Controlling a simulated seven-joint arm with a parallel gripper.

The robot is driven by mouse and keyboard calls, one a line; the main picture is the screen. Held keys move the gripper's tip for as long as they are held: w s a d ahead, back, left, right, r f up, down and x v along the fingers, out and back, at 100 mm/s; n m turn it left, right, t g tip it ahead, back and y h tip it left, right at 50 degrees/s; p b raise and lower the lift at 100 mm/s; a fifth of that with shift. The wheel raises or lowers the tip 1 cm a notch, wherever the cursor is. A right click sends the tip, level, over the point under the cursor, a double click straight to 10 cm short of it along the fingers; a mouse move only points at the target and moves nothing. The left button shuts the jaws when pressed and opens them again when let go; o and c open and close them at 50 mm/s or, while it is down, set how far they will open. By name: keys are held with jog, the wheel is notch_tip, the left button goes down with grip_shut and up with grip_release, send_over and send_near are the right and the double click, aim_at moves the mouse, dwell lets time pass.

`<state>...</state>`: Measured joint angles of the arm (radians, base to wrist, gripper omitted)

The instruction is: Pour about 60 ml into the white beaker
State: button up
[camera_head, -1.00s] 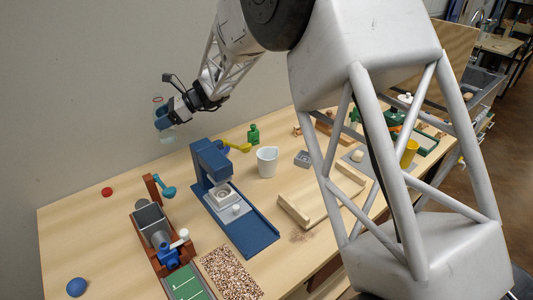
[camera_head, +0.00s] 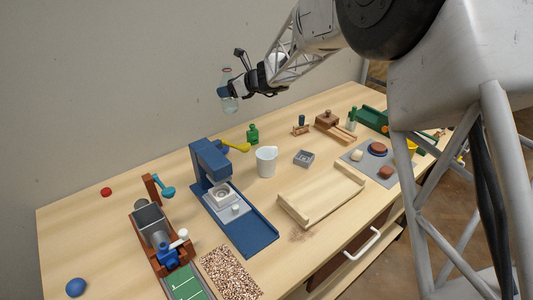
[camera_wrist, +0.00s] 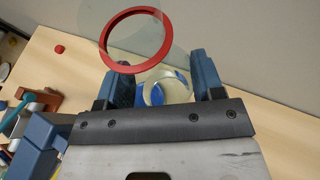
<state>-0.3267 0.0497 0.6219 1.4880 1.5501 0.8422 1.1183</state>
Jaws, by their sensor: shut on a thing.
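The white beaker (camera_head: 266,161) stands upright on the wooden table, right of the blue press-like stand. My gripper (camera_head: 228,91) is raised well above the table, up and left of the beaker in the head view. It is shut on a clear glass bottle (camera_head: 230,104), which looks roughly upright there. In the wrist view the jaws (camera_wrist: 155,84) stand on both sides of the clear glass, and a red ring (camera_wrist: 106,44) shows at its mouth. The liquid level cannot be made out. The beaker's inside is mostly hidden.
A blue stand (camera_head: 211,163) and a yellow-handled scoop (camera_head: 236,147) are left of the beaker. A green bottle (camera_head: 253,134) stands behind it. A red cap (camera_head: 106,192) lies far left.

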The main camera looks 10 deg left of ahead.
jog(key=w+d+m+t+h, duration=0.2)
jog(key=d+m+t+h, duration=0.1)
jog(key=d, duration=0.8)
jog(key=w+d+m+t+h, duration=0.2)
jog(key=d+m+t, duration=0.15)
jog(key=d, duration=0.75)
jog(key=w+d+m+t+h, duration=0.2)
jog(key=w+d+m+h, duration=0.15)
jog(key=d, duration=0.85)
jog(key=s+d+f+m+h, duration=0.2)
jog(key=d, duration=0.5)
jog(key=s+d+f+m+h, duration=0.2)
jog(key=d, duration=0.4)
jog(key=n+g+y, duration=1)
jog(key=n+y, duration=0.3)
jog(key=n, duration=0.2)
send_near(267, 163)
jog(key=s+a, duration=0.5)
jog(key=a, duration=0.4)
jog(key=shift+f, duration=0.4)
